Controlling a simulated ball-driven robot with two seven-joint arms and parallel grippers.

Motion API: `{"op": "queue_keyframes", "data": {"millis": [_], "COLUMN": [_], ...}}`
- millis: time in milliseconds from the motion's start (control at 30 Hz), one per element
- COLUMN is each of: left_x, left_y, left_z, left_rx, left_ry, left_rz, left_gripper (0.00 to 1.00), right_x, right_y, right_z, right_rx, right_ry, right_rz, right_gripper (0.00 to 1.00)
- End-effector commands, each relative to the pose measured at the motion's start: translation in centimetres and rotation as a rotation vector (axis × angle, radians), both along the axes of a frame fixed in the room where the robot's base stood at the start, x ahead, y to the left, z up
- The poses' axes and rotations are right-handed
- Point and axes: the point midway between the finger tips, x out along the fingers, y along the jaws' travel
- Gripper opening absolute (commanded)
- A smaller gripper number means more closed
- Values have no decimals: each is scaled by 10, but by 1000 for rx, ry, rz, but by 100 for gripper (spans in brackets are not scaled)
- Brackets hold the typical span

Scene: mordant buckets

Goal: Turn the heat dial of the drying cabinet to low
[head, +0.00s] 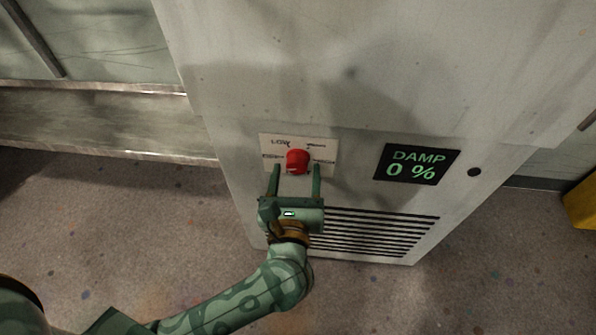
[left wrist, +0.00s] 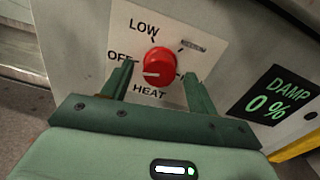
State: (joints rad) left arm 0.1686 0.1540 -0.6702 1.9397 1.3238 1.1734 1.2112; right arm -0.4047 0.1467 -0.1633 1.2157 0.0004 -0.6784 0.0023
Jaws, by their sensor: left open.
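The red heat dial (head: 297,160) sits on a pale label plate (head: 268,142) low on the front of the grey drying cabinet (head: 290,75). In the left wrist view the dial (left wrist: 161,62) has a white mark pointing left, roughly toward OFF. LOW stands at the plate's upper left and HEAT below the dial. My left gripper (head: 297,170) is open, with one finger on each side of the dial. A small gap shows beside the dial in the left wrist view (left wrist: 159,71); I cannot tell how deep the fingers reach. My right gripper is not in view.
A black display (head: 416,164) reading DAMP 0 % is right of the dial, with a dark round spot (head: 474,172) beside it. Vent slots (head: 375,231) lie below. A metal ledge (head: 100,125) is at left, a yellow object (head: 581,204) at far right. The floor (head: 140,220) looks clear.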

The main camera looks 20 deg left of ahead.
Motion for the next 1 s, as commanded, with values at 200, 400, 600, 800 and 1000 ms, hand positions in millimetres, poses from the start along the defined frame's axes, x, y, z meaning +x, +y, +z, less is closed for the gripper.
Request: {"op": "queue_keyframes", "data": {"millis": [200, 400, 600, 800, 1000], "left_x": [10, 10, 9, 9, 9], "left_y": [3, 3, 3, 3, 3], "left_z": [0, 0, 0, 1, 3], "left_rx": [1, 1, 1, 10, 69], "left_ry": [-1, -1, 0, 3, 20], "left_rz": [-1, 0, 0, 0, 0], "left_gripper": [59, 56, 14, 14, 15], "right_x": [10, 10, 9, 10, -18], "right_y": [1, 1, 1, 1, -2], "right_z": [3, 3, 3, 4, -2], "right_rx": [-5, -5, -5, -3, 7], "right_ry": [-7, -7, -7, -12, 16], "right_rz": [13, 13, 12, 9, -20], "right_gripper": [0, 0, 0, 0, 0]}}
